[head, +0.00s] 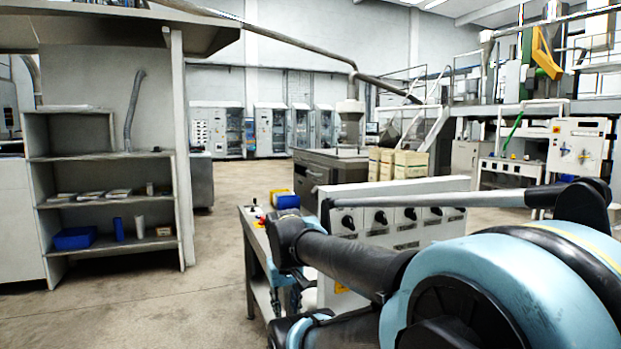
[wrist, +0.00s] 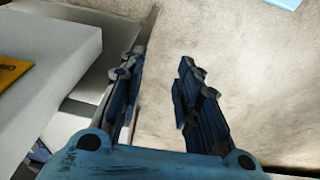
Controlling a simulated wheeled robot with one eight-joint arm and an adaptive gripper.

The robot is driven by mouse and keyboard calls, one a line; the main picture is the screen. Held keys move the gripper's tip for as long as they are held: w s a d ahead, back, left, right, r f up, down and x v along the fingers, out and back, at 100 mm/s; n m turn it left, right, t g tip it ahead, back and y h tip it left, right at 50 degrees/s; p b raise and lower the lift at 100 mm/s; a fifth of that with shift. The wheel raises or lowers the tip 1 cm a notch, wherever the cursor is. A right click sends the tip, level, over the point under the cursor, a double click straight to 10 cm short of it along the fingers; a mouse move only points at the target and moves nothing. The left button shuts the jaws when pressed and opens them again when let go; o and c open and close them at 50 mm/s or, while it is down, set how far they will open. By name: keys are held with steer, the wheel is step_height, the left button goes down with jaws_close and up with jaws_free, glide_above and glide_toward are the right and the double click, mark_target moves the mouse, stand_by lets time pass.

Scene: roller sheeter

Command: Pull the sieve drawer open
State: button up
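My gripper (wrist: 161,64) is open in the wrist view, its two dark fingers apart with only bare floor between the tips. The left finger overlaps the edge of a grey metal surface (wrist: 118,40); I cannot tell if they touch. In the head view my arm hides much of the lower right, and the gripper's fingers are not clear there. I cannot pick out the sieve drawer for certain in either view. A dark grey cabinet (head: 318,172) with drawer-like fronts stands in the middle distance of the head view, under a funnel (head: 349,112).
A bench (head: 249,238) with a panel of black knobs (head: 375,216) stands close in front, beside my arm. A shelf unit (head: 110,156) stands at left. Pale boxes (head: 411,164) stand beside the cabinet. Floor (head: 226,215) between shelf and bench is clear.

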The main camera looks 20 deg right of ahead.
steer(key=w+d+r+g+h, duration=0.1)
steer(key=w+d+r+h, duration=0.4)
steer(key=w+r, duration=0.8)
steer(key=w+d+r+h, duration=0.2)
steer(key=w+d+r, duration=0.55)
steer(key=w, duration=0.95)
steer(key=w+d+r+h, duration=0.15)
steer(key=w+r, duration=0.25)
steer(key=w, duration=0.6)
steer(key=w+r+h, duration=0.3)
steer(key=w, duration=0.7)
steer(key=h, duration=0.4)
glide_toward(311, 174)
steer(key=shift+g+y, duration=0.25)
steer(key=shift+g, duration=0.05)
steer(key=w+x, duration=0.1)
steer(key=x, duration=0.6)
steer(key=w+x, duration=0.1)
steer(key=x, duration=0.2)
steer(key=shift+w+d+r, duration=0.1)
steer(key=shift+w+d, duration=0.25)
jaws_close()
